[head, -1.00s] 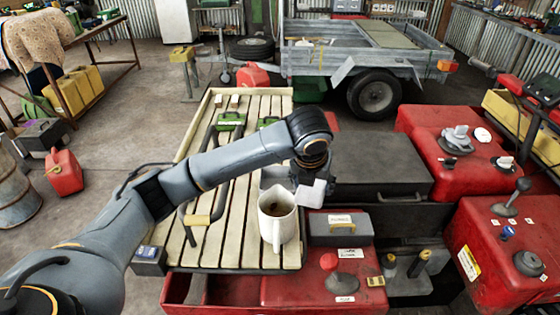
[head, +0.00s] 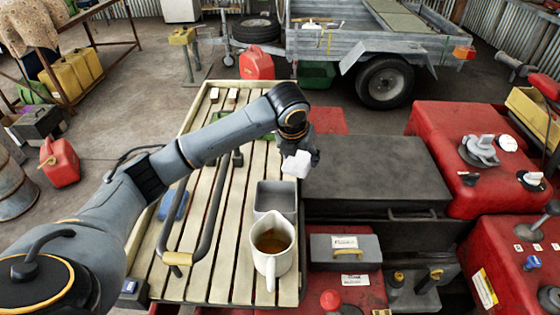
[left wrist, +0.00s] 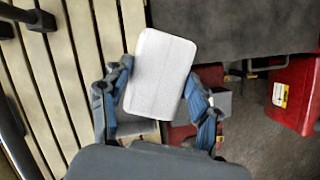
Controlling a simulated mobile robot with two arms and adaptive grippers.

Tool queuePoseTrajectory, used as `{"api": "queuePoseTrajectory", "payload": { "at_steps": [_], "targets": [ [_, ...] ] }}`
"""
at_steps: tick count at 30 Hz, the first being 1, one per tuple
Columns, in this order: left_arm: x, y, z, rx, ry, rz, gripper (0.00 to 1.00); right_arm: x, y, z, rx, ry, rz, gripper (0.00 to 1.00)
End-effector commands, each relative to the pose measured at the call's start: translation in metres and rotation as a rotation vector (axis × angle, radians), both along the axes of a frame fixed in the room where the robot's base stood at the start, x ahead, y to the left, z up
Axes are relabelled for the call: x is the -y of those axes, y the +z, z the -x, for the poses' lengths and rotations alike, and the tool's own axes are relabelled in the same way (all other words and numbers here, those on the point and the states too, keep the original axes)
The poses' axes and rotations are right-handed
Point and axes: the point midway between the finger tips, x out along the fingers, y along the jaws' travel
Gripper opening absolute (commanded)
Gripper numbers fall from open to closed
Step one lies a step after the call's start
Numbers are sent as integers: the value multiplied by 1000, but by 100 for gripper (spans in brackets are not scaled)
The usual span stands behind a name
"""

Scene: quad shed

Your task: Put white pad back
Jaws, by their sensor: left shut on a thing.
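The white pad (head: 298,164) is a small, pale, rounded rectangular block. My left gripper (head: 297,153) is shut on it and holds it above the inner edge of the slatted wooden deck (head: 221,231), beside a dark grey flat box (head: 372,173). In the left wrist view the pad (left wrist: 161,73) sits tilted between the two blue-grey fingers (left wrist: 160,98). An open grey square bin (head: 275,198) stands on the deck just below the pad in the picture. My right gripper does not show.
A white mug (head: 272,250) with brown liquid stands next to the bin. Dark handlebars (head: 202,240) lie along the deck. Red tanks (head: 455,150) fill the right side. A trailer (head: 370,45) stands behind.

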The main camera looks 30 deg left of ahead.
Motion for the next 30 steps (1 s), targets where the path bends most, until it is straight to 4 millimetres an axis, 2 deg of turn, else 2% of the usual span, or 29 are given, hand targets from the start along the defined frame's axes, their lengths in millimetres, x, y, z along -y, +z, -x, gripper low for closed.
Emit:
{"api": "queuePoseTrajectory", "payload": {
  "at_steps": [1, 6, 9, 13, 20, 25, 30],
  "targets": [
    [-13, -4, -6, -5, 7, -1, 36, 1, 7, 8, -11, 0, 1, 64],
    [-49, -22, -28, -5, 7, 0, 36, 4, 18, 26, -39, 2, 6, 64],
    [-62, -45, -36, -6, 4, 0, 36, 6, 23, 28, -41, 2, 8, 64],
    [-75, -64, -45, -4, 4, 0, 36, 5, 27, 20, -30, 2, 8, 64],
    [-86, -81, -52, -3, 1, 0, 36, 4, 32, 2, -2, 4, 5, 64],
    [-87, -106, -53, -4, 0, 0, 36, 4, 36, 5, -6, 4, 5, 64],
    [-87, -113, -53, 1, -1, 0, 36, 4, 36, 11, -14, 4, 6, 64]
  ]
}}
